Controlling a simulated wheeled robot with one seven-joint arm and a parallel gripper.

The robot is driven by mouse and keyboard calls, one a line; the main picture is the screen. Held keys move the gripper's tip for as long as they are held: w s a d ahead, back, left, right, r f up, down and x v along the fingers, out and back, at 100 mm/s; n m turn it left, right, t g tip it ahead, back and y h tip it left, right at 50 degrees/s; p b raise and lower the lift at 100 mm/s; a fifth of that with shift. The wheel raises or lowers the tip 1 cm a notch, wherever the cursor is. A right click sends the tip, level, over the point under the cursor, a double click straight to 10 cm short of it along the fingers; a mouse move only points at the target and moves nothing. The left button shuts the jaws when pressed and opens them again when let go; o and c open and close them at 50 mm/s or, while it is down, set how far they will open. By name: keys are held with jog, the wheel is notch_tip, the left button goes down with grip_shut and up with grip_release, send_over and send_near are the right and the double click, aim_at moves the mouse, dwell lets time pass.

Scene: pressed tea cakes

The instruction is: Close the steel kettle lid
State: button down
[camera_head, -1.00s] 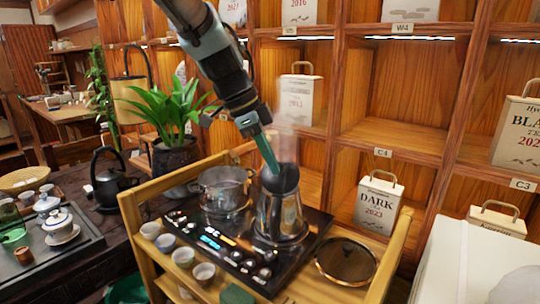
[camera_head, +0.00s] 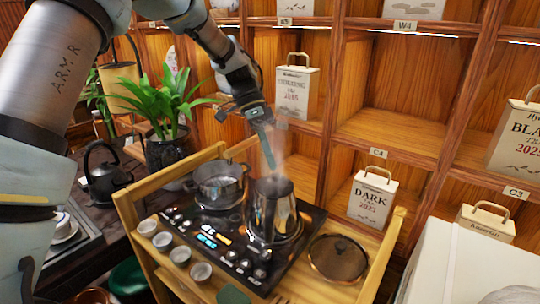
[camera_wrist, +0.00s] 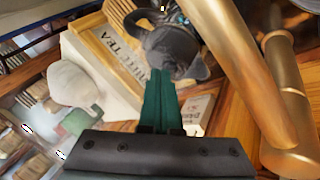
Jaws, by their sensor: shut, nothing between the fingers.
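The steel kettle (camera_head: 272,215) stands upright on the black cooktop of the wooden cart. Its dark lid (camera_head: 274,187) shows at the kettle's top, lying low across the mouth; I cannot tell whether it sits fully flush. Faint steam shows above it. My gripper (camera_head: 269,164) is shut and empty, its teal fingers pointing down just above the lid; contact is unclear. In the wrist view, the shut fingers (camera_wrist: 161,102) reach toward a dark grey rounded object (camera_wrist: 176,50) that I cannot identify surely.
A steel pot (camera_head: 219,185) stands left of the kettle. Several small cups (camera_head: 180,255) line the cart's left side. A round glass lid (camera_head: 337,258) lies at right. The cart's raised rail (camera_head: 385,262) and the shelves (camera_head: 385,130) bound the right and back.

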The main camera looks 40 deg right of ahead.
jog(key=shift+w+d+f, duration=0.4)
jog(key=shift+w+f, duration=0.05)
jog(key=shift+f, duration=0.25)
jog(key=shift+f+b, duration=0.1)
jog(key=shift+b, duration=0.2)
